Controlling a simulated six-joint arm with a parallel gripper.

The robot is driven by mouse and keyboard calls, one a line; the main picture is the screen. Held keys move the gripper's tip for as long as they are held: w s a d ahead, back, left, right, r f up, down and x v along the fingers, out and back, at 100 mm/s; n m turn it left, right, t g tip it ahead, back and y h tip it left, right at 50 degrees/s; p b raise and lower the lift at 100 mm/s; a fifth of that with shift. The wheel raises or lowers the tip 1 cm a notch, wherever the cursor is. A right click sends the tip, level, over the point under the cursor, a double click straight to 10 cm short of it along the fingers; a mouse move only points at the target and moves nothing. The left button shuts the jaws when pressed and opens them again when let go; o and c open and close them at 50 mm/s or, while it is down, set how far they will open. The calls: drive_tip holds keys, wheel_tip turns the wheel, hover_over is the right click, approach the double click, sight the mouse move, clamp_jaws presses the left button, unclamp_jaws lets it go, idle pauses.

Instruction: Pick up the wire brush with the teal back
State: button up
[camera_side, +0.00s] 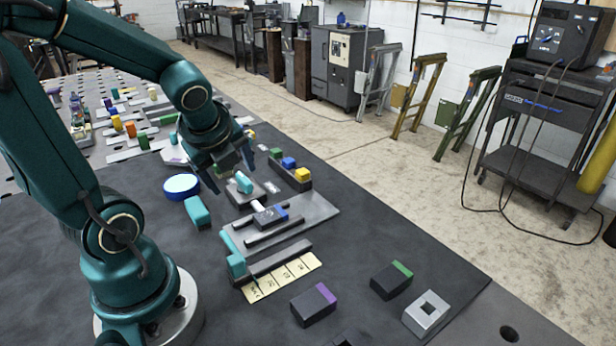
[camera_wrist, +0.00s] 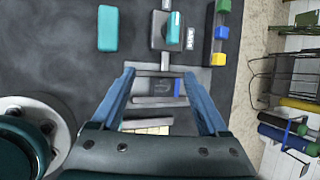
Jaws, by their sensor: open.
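A block with a teal back (camera_side: 197,212), which looks like the wire brush, lies on the dark mat left of the grey fixture plate. It also shows as a teal rectangle (camera_wrist: 108,28) at the upper left of the wrist view, beyond my left finger. Its bristles are not clearly visible. My gripper (camera_side: 230,172) is open and empty above the mat, apart from the teal-backed block. In the wrist view my gripper (camera_wrist: 160,78) has its blue fingers spread over the fixture, with the block outside them.
A rack with green, blue and yellow blocks (camera_side: 290,172) is at right. Purple-striped (camera_side: 313,306) and green-striped (camera_side: 391,281) blocks lie in front.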

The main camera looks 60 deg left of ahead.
sight(196, 206)
drive_tip(key=s+a+f+g, duration=0.1)
drive_tip(key=s+a+f, duration=0.1)
drive_tip(key=a+f, duration=0.1)
drive_tip(key=s+a+f+g, duration=0.2)
drive_tip(key=s+a, duration=0.1)
drive_tip(key=shift+s+a+f+m+g, duration=0.1)
drive_tip(key=shift+s+f+m+g, duration=0.2)
drive_tip(key=shift+s+f, duration=0.1)
drive_tip(key=shift+x, duration=2.5)
clamp_jaws()
